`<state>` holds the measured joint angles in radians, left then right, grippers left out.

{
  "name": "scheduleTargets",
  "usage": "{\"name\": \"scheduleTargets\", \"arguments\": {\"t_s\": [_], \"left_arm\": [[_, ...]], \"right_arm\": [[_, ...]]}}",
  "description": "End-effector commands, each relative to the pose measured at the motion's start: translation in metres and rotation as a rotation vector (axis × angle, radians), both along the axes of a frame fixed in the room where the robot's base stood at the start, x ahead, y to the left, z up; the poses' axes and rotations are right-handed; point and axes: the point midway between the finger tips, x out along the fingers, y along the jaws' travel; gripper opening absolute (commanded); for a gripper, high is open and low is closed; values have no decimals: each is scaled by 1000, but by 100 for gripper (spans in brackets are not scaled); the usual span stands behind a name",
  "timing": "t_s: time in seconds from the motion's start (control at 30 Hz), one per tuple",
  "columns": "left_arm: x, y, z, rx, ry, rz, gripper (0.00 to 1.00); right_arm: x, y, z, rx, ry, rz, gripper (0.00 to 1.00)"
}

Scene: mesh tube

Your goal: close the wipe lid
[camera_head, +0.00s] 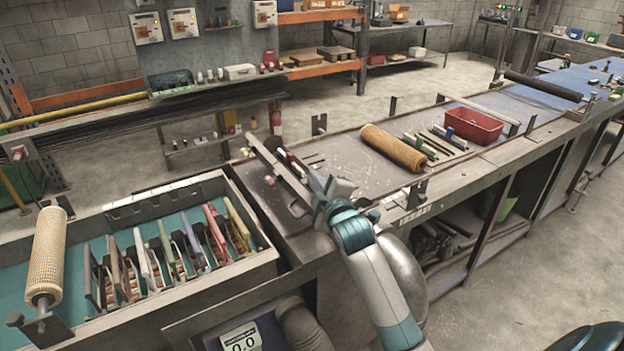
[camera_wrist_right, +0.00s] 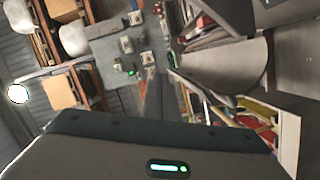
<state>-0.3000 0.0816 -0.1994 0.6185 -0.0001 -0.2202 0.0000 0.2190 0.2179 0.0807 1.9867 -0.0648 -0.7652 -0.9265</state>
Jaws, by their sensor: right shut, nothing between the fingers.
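My right gripper (camera_head: 328,192) is over the near left end of the long workbench, shut and empty. Its dark fingers also show in the wrist view (camera_wrist_right: 156,98). Just left of it, a long narrow grey metal flap (camera_head: 277,168) stands tilted along the bench end; it may be the wipe lid, but I cannot be sure. Whether the fingers touch it is unclear. Small red and white items (camera_head: 290,157) show behind the flap. The gripper and arm hide part of this area. My left gripper is not in view.
A teal-lined tray (camera_head: 235,272) with several colored upright pieces lies left of my arm. A mesh roll (camera_head: 47,255) stands at its left end. Another tan roll (camera_head: 394,148) and a red bin (camera_head: 474,126) are farther along the bench. Bare bench top lies before the tan roll.

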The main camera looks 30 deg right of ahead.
Motion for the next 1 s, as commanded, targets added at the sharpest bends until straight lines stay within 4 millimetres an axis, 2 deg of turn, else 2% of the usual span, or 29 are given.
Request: {"name": "scheduleTargets", "arguments": {"t_s": [0.13, 0.4, 0.6, 1.0], "left_arm": [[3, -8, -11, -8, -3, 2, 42], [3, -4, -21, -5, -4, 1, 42], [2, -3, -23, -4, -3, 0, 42], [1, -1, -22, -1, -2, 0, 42]], "right_arm": [[-23, 5, 0, -1, -2, 2, 0], [-55, 11, 5, -1, 0, 1, 0], [-64, 12, 8, 1, -1, 1, 0], [-64, 12, 8, 1, 0, 1, 0]]}}
